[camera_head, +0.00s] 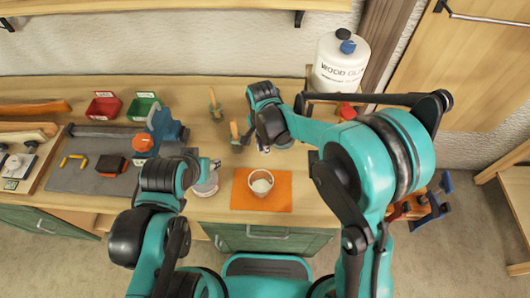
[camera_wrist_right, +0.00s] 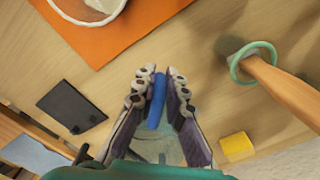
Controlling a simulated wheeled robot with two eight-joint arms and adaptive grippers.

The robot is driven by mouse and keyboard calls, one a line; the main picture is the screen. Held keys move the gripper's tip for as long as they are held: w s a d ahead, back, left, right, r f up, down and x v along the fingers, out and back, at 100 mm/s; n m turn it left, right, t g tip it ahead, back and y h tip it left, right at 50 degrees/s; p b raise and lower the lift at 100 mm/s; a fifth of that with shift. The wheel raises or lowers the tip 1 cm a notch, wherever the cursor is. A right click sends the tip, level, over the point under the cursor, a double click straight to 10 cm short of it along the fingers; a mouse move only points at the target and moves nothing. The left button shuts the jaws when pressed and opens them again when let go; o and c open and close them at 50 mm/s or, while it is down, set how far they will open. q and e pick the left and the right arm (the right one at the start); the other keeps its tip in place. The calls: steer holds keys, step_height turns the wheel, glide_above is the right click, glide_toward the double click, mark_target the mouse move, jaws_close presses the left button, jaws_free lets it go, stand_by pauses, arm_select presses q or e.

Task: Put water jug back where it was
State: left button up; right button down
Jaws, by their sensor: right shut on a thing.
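My right gripper (camera_wrist_right: 157,92) is shut on the blue handle of the water jug (camera_wrist_right: 157,104) in the right wrist view. A pale, see-through part shows behind the handle, and the rest of the jug is hidden by the gripper. In the head view the right gripper (camera_head: 264,147) points down over the bench, right of an upright wooden handle, and the jug is mostly covered by the arm. My left gripper (camera_head: 208,165) is just above a pale grey-white container (camera_head: 206,187). Its fingers are too small to tell open or shut.
An orange mat (camera_head: 283,200) carries a white pot (camera_head: 260,184) near the front edge. Wooden-handled tools (camera_head: 235,132) stand behind it. A wood glue jug (camera_head: 340,65) stands back right. Red (camera_head: 103,106) and green (camera_head: 143,106) bins and a vise (camera_head: 165,127) are left. A yellow block (camera_wrist_right: 237,146) lies near the gripper.

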mark_target(263, 160)
steer(key=shift+f+b, duration=0.55)
steer(key=shift+f, duration=1.6)
steer(key=shift+f, duration=0.15)
steer(key=c, duration=1.6)
jaws_free()
